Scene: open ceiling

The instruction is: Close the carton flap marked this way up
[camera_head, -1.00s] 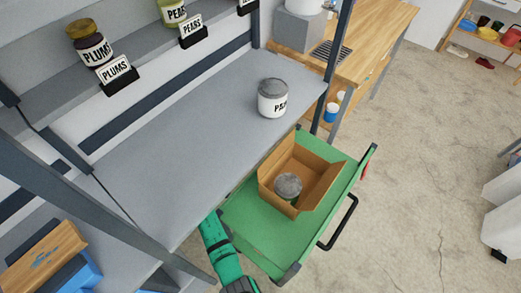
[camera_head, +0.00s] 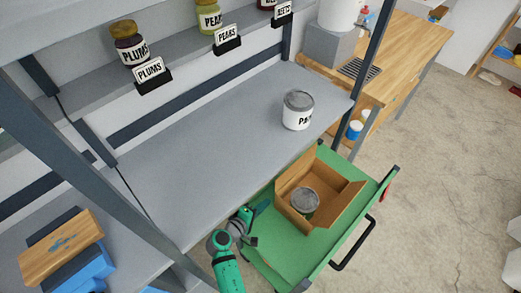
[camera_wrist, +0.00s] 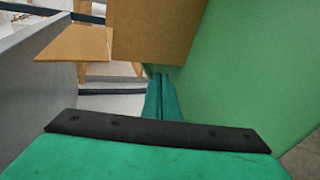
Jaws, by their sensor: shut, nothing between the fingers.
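An open brown cardboard carton (camera_head: 287,211) stands on a green cart top, with a grey-lidded jar (camera_head: 305,200) inside it. One flap (camera_head: 345,197) sticks outward on the carton's right side; I cannot read any marking on it. My gripper (camera_head: 264,207) is at the carton's left, between it and the grey shelf, shut and empty. In the wrist view my closed green fingers (camera_wrist: 160,98) point to just below the carton (camera_wrist: 155,32), and a brown flap (camera_wrist: 75,45) juts left from it. I cannot tell whether the fingers touch the carton.
The green cart top (camera_head: 290,255) has bare room in front of the carton and a black handle (camera_head: 352,246) at its right. The grey shelf (camera_head: 200,165) runs along the left, bearing a paint can (camera_head: 298,110). A shelf post (camera_head: 366,70) rises behind.

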